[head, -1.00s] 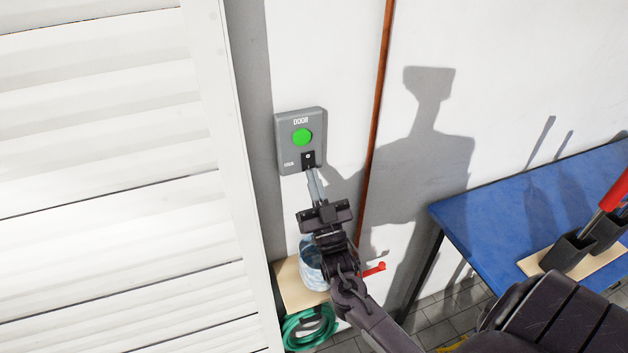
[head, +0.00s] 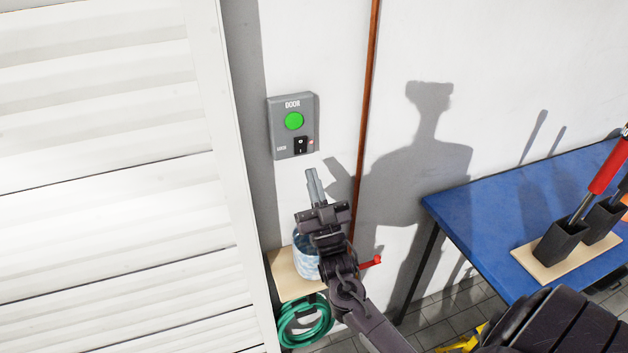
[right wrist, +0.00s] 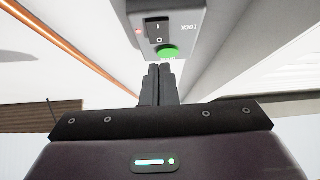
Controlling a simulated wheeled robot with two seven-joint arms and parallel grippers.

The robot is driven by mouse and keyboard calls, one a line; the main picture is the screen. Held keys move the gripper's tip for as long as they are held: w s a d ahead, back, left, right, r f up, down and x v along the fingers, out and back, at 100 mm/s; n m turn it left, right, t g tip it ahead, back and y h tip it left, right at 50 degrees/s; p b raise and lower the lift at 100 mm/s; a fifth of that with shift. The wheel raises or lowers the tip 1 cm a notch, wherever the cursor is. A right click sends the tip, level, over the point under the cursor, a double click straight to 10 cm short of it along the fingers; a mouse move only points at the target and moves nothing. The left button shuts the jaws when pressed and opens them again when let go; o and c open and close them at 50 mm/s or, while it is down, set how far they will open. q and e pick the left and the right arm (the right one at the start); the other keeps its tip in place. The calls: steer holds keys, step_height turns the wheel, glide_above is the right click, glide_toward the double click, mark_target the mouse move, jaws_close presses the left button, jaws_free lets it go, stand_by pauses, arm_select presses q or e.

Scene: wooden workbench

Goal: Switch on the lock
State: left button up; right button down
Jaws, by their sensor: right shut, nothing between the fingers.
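A grey panel marked DOOR (head: 274,128) is fixed to the white wall. It has a round green button (head: 294,121) and, below it, a black rocker switch (head: 301,146) beside the LOCK label. A small light next to the switch glows red (head: 311,142). In the right wrist view the switch (right wrist: 160,30) shows its I and O marks; which side is pressed in I cannot tell. My right gripper (head: 312,174) is shut and empty, its fingertips just below the panel, apart from it. My left gripper is not in view.
A white slatted shutter (head: 110,200) stands close on the left. A brown pipe (head: 365,100) runs down the wall right of the panel. A green hose (head: 305,322) hangs below.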

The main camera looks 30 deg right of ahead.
arm_select(q)
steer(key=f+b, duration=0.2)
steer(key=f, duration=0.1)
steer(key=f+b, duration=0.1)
steer(key=b, duration=0.1)
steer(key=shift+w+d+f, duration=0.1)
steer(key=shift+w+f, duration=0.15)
arm_select(e)
steer(key=s+a+f, duration=0.1)
steer(key=s+f, duration=0.3)
steer(key=f, duration=0.3)
steer(key=shift+s+f, duration=0.25)
steer(key=shift+f, duration=0.1)
